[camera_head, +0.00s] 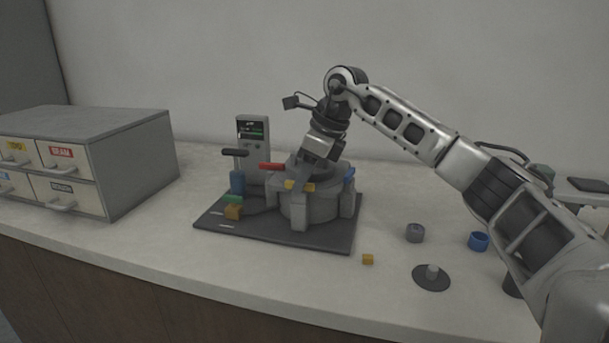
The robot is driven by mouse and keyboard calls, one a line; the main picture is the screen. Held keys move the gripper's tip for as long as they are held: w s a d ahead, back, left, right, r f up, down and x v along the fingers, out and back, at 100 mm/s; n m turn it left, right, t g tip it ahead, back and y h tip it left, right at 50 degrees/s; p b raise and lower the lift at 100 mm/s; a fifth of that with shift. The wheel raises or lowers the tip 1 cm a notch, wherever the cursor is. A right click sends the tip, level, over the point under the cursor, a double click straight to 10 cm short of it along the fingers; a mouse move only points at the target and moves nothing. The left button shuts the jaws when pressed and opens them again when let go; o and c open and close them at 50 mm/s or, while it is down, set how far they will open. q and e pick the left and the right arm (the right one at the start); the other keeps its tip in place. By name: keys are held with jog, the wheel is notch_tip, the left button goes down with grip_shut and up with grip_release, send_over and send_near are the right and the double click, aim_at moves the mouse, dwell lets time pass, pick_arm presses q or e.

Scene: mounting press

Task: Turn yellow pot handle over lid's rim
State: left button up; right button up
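The grey pot (297,211) stands on a dark base plate (270,235), with a round grey lid (333,170) on top. The yellow pot handle (307,187) is at the pot's front, low by the lid's rim; part of it is hidden behind my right gripper's fingers. A red handle (271,166) sticks out to the left and a blue handle (350,174) sits at the right. My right gripper (297,186) reaches down over the lid's front left, with its fingertips at the yellow handle. Whether the fingers are closed on it does not show. My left gripper is out of view.
A grey control unit (253,140) and a blue post with a black T-grip (236,153) stand behind left. A drawer cabinet (130,165) stands at the left. A yellow cube (368,259), grey ring (415,232), blue ring (478,241) and dark disc (431,278) lie right.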

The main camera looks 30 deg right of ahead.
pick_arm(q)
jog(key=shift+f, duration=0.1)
pick_arm(e)
grip_shut()
